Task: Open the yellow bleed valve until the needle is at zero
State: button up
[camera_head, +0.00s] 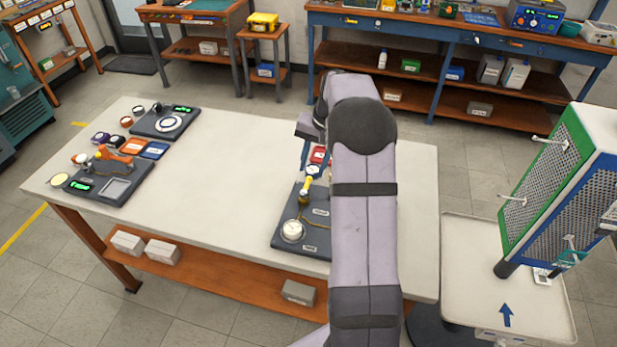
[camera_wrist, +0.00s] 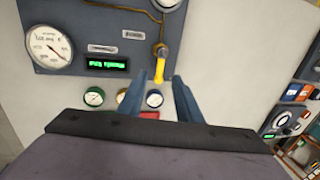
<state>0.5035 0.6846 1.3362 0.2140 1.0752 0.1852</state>
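The yellow bleed valve (camera_wrist: 159,66) is a short handle at the end of a brass fitting on a dark grey panel (camera_wrist: 85,20). It also shows in the head view (camera_head: 306,186). The white round gauge (camera_wrist: 51,46) sits on the panel; its dark needle slants across the dial, but I cannot read its value. The gauge also shows in the head view (camera_head: 292,231). My gripper (camera_wrist: 160,77) is open, one finger on each side of the handle's lower end, with visible gaps. The gripper is partly hidden by the arm in the head view.
A green-lit display (camera_wrist: 106,65) is on the panel. Several small gauges, such as one with a green rim (camera_wrist: 94,97), lie near the fingers. A red object (camera_wrist: 149,115) lies between them. The white tabletop (camera_head: 222,150) is clear in the middle.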

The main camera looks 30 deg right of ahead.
aim_at(307, 184)
jog(key=shift+w+a+f+p, duration=0.15)
jog(key=shift+f+p, duration=0.2)
jog(key=shift+f, duration=0.7)
jog(key=shift+w+a+f+p, duration=0.15)
jog(key=shift+f+p, duration=0.15)
jog(key=shift+f, duration=0.75)
jog(key=shift+w+a+f+p, duration=0.15)
jog(key=shift+f+p, duration=0.2)
jog(key=shift+f, duration=0.7)
jog(key=shift+c, duration=0.6)
grip_shut()
